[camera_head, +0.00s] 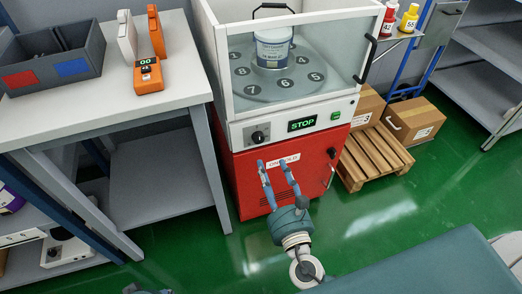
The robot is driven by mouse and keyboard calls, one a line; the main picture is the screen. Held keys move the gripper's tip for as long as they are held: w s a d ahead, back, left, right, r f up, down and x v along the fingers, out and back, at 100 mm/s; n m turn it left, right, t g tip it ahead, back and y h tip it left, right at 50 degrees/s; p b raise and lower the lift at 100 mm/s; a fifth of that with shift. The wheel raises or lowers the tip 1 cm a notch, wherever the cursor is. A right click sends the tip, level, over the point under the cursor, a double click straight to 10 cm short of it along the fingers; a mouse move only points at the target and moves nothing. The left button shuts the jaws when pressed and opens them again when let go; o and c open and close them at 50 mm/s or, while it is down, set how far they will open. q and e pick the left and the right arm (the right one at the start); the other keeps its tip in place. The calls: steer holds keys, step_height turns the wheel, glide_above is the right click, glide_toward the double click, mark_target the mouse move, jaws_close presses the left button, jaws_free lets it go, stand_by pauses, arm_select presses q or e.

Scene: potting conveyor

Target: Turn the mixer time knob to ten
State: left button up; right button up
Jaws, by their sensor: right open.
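The mixer (290,108) is a red cabinet with a pale control panel and a glazed chamber on top. Its black round knob (258,136) sits at the left of the panel; its pointer setting is too small to read. The panel display (302,123) shows STOP in green. My right gripper (273,163) is open and empty, its two blue fingers pointing up the picture in front of the red door, below the knob in the picture and apart from it.
A white tub (272,48) stands on the numbered turntable (250,88) inside the chamber. A worktable (180,92) at left holds a grey bin (52,62) and an orange device (148,76). Boxes and a wooden pallet (378,155) stand at right. Green floor is clear in front.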

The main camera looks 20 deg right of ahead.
mark_target(259, 140)
steer(key=w, duration=1)
steer(key=shift+w+d+p, duration=0.15)
steer(key=shift+w+p, duration=0.1)
steer(key=shift+p, duration=0.05)
arm_select(q)
step_height(259, 140, down, 2)
steer(key=shift+s+f, duration=0.1)
steer(key=shift+s, duration=0.05)
arm_select(e)
steer(key=c, duration=1.1)
